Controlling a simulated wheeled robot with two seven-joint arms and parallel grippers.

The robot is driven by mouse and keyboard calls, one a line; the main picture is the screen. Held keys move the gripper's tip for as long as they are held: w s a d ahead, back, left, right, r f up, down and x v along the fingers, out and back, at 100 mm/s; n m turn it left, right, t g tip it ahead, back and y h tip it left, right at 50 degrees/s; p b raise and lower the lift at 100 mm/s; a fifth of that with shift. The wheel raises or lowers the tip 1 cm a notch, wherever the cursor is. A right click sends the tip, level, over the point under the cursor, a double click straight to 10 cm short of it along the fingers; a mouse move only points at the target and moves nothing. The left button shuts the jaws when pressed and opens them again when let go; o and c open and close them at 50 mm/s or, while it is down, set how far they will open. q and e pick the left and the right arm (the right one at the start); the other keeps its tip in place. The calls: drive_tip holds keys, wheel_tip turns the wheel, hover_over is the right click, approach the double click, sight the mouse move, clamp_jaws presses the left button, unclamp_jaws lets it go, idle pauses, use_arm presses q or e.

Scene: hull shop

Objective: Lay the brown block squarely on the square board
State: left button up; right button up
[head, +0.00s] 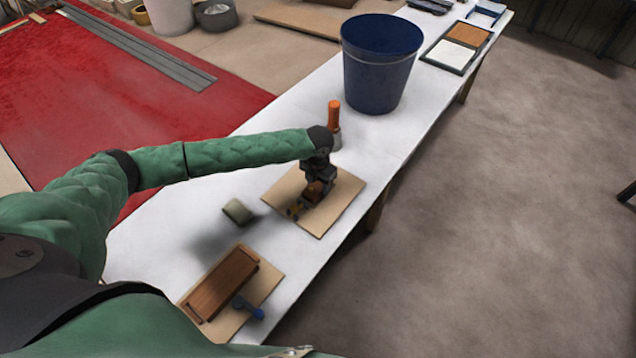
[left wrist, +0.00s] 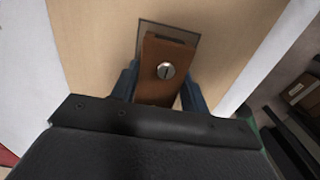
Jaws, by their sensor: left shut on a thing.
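The brown block (left wrist: 163,62) is in my left gripper (left wrist: 158,88), with a blue finger on each side of it in the left wrist view. A round slotted metal screw head shows on its face. In the head view my left gripper (head: 308,200) is over the tan square board (head: 342,205), and the block (head: 316,188) is partly hidden by it. The board also fills much of the left wrist view (left wrist: 225,45). A grey-brown patch shows at the block's far end. I cannot tell whether the block touches the board.
An orange-handled tool (head: 333,117) stands just behind the board, before a dark blue bucket (head: 381,75). A greenish small cylinder (head: 237,211) lies to the left. A long brown wooden piece (head: 222,283) and a blue-handled item (head: 248,307) lie at the near end.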

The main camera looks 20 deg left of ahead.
use_arm(q)
drive_tip(key=shift+f, duration=0.1)
drive_tip(key=o, duration=1.1)
